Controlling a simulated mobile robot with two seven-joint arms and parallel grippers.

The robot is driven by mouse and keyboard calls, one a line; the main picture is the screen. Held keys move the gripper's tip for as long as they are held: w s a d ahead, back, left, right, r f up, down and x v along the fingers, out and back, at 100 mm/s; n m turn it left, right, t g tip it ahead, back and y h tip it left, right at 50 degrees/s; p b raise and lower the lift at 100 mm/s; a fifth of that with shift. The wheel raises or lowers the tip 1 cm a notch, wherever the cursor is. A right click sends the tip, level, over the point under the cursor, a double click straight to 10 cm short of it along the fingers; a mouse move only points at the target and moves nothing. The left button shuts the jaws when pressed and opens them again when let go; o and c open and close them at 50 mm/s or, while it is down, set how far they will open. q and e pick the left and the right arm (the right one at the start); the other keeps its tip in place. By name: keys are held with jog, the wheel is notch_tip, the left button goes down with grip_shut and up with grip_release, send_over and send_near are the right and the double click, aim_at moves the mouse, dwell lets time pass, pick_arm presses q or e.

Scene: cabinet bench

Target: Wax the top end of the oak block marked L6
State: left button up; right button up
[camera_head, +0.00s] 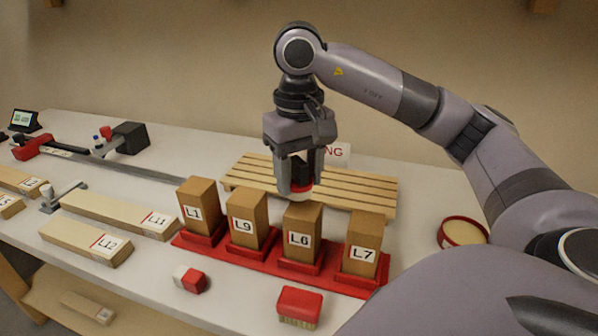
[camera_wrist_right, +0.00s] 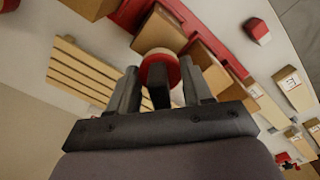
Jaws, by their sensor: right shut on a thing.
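The oak block L6 (camera_head: 302,240) stands upright in a red rack (camera_head: 225,257), between blocks L9 (camera_head: 247,222) and L7 (camera_head: 362,249); L1 (camera_head: 198,208) is at the left end. My right gripper (camera_head: 301,178) is directly above L6, shut on the black handle of a round applicator with a red body and a pale pad (camera_head: 302,197). The pad is at L6's top end and hides part of it; I cannot tell whether it touches. In the wrist view the applicator (camera_wrist_right: 158,60) shows between the fingers. My left gripper is not in view.
A round red tin (camera_head: 463,232) with cream contents stands at the right. A slatted wooden rack (camera_head: 340,190) lies behind the blocks. A red brush (camera_head: 300,306) and a red-and-white cube (camera_head: 190,280) lie in front. Boards L11 (camera_head: 120,212) and L12 (camera_head: 86,241) lie at the left.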

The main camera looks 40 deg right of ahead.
jog(key=shift+f+b, duration=0.75)
jog(key=shift+f, duration=0.2)
jog(key=shift+a, duration=0.15)
